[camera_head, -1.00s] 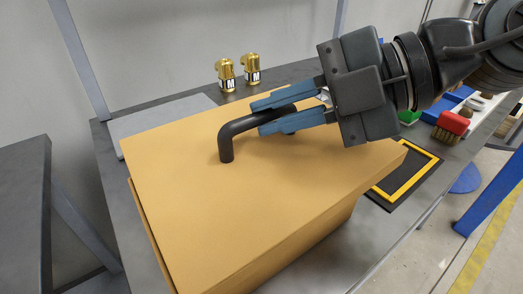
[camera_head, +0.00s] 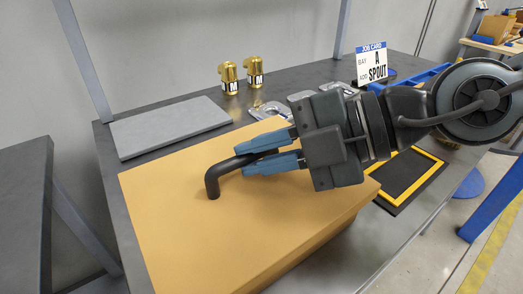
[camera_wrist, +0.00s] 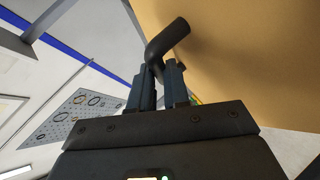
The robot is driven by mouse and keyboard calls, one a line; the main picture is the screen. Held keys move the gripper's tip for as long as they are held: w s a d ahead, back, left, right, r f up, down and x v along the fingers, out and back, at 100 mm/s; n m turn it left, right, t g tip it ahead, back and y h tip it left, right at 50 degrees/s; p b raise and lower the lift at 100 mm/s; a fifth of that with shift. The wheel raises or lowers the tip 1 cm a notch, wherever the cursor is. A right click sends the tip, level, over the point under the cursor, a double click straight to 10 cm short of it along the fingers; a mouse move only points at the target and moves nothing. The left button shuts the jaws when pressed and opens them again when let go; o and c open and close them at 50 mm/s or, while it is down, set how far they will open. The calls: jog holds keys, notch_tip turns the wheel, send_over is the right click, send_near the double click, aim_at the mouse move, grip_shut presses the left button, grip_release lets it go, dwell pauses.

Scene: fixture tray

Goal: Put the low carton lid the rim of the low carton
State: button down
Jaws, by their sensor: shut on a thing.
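The low carton lid (camera_head: 190,235) is a flat tan panel with a dark bent bar handle (camera_head: 212,184). My gripper (camera_head: 244,160) is shut on this handle, with its two blue-grey fingers on either side of the bar. In the wrist view the handle (camera_wrist: 168,38) stands between the fingers (camera_wrist: 158,82), with the tan lid surface (camera_wrist: 255,45) behind it. The low carton is largely hidden under the lid. A tan side face shows below the lid's right edge, and I cannot tell carton wall from lid there. Whether the lid touches the rim all round is not clear.
A grey flat plate (camera_head: 170,127) lies behind the lid. Two gold fittings (camera_head: 229,78) stand at the back, near a sign reading SPOUT (camera_head: 372,64). A yellow-bordered black mat (camera_head: 408,175) lies to the right. The table (camera_head: 110,200) has a narrow free strip at left.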

jog(key=c, duration=1.1)
grip_release()
jog(key=shift+r+p, duration=0.2)
jog(key=shift+p, duration=0.1)
jog(key=v, duration=1.2)
